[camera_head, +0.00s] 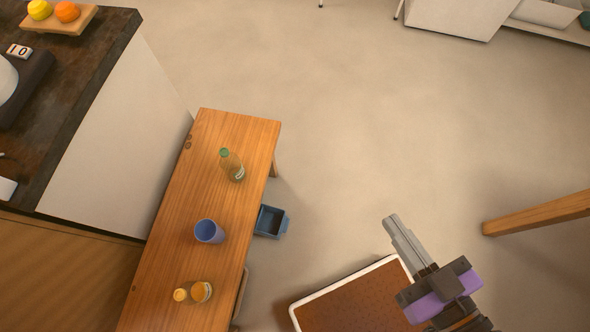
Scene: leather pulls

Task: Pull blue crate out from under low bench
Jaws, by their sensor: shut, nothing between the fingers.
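The low wooden bench (208,178) runs along the left-centre of the head view. The blue crate (270,222) sticks out from under the bench's right side; the bench top hides its left part. A handle or pull shows at its right end. My gripper (392,222) is at the lower right, to the right of the crate and clear of it. Its fingers are shut together with nothing between them, pointing up and left.
A bottle (232,165), a blue cup (209,231) and jars (200,291) stand on the bench. A white-rimmed brown surface (350,302) lies below my gripper. A wooden beam (537,213) is at the right. Open floor (360,120) spreads right of the bench.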

